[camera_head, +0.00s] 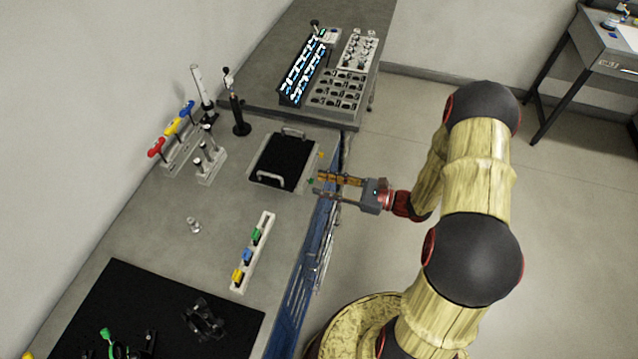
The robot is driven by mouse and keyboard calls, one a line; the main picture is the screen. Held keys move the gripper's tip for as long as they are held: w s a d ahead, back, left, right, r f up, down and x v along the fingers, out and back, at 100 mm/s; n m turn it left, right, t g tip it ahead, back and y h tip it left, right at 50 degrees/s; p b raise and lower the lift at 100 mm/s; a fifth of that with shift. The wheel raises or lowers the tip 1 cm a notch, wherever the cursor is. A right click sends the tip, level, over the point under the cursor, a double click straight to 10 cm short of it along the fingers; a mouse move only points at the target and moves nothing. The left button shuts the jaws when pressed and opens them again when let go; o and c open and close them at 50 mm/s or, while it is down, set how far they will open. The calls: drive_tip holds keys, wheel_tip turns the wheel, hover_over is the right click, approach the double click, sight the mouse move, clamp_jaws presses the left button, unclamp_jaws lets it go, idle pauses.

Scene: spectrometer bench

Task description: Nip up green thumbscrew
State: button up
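A small green piece (310,181), which looks like the green thumbscrew, shows at the right front corner of the black-topped plate (273,178) with two light handles. My gripper (317,185) reaches in from the right, over the bench edge, with its fingertips just right of the green piece. Its two fingers look apart, with nothing visible between them. Whether a fingertip touches the green piece is too small to tell. A yellow-orange piece (320,154) sits at the plate's far right corner.
A pale strip (244,270) holds green, blue and yellow knobs. A stand with red, yellow and blue T-handles (173,127) and dark posts (239,115) are at left. A small metal part (194,226) stands alone. A black mat (160,308) is in front. Blue panels (300,285) line the bench edge.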

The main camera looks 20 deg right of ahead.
drive_tip(key=shift+x, duration=0.95)
drive_tip(key=shift+c, duration=1.3)
clamp_jaws()
